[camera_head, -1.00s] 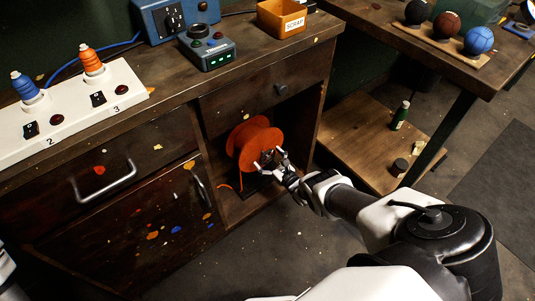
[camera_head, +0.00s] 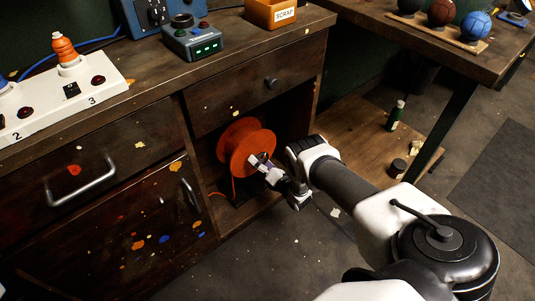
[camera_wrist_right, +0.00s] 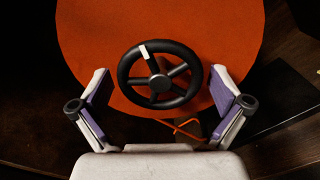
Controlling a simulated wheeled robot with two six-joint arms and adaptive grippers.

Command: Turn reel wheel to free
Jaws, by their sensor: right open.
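The orange reel (camera_head: 238,145) stands in the open bay of the wooden cabinet, below a drawer. Its black spoked wheel (camera_wrist_right: 160,82) faces my right wrist camera and has a white mark on the rim, just left of the top. My right gripper (camera_head: 264,166) is at the front of the reel and largely hides the wheel in the head view. In the right wrist view the open right gripper (camera_wrist_right: 160,70) has one purple-padded finger on each side of the wheel, with a visible gap to the rim on both sides. My left gripper is not in view.
The bay's right wall (camera_head: 297,125) stands close beside my right gripper. A loose orange strand (camera_wrist_right: 188,128) hangs below the wheel. A cabinet door with a metal handle (camera_head: 190,193) is left of the bay. A green bottle (camera_head: 396,115) stands on the low wooden shelf at right.

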